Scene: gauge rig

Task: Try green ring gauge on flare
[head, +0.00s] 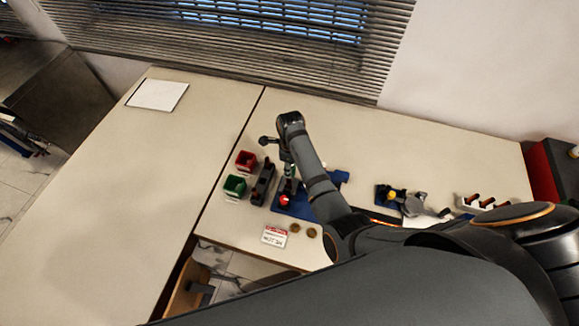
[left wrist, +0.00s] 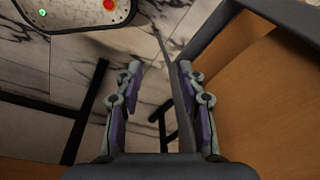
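In the head view my right arm reaches over the bench, and my right gripper (head: 288,172) points down above a blue plate (head: 298,208). Something green shows at the gripper, too small to tell whether it is the green ring gauge or whether it is gripped. A small red-topped part (head: 284,199) stands on the plate just below the gripper. I cannot make out which part is the flare; my arm hides part of the plate. My left gripper (left wrist: 160,85) is open and empty in the left wrist view, away from the bench parts.
A red bin (head: 246,160), a green bin (head: 235,186) and a dark rack (head: 263,184) stand left of the plate. A label card (head: 274,236) and two brass discs (head: 303,230) lie in front. A grey device (head: 412,206) stands right. The left table is mostly clear.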

